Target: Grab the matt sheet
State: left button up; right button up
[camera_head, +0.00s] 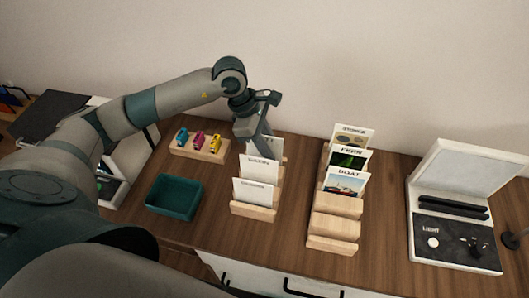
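Several white sheets stand upright, one behind another, in a light wooden rack (253,211) at the middle of the table. The front sheet (256,193) and the middle sheet (261,170) carry small dark print too blurred to read, so I cannot tell which is the matt sheet. The rear sheet (277,147) is partly hidden by my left gripper (262,146). That gripper comes down from above at the rear sheet, fingers pointing down. Its fingertips overlap the sheet's top, and I cannot tell whether they hold it. My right gripper is not in view.
A teal tray (174,197) and a wooden block (201,150) with coloured cartridges stand left. A white light box (456,240) with its lid raised stands right. The wall is close behind.

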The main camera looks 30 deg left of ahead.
pick_arm(q)
grip_shut()
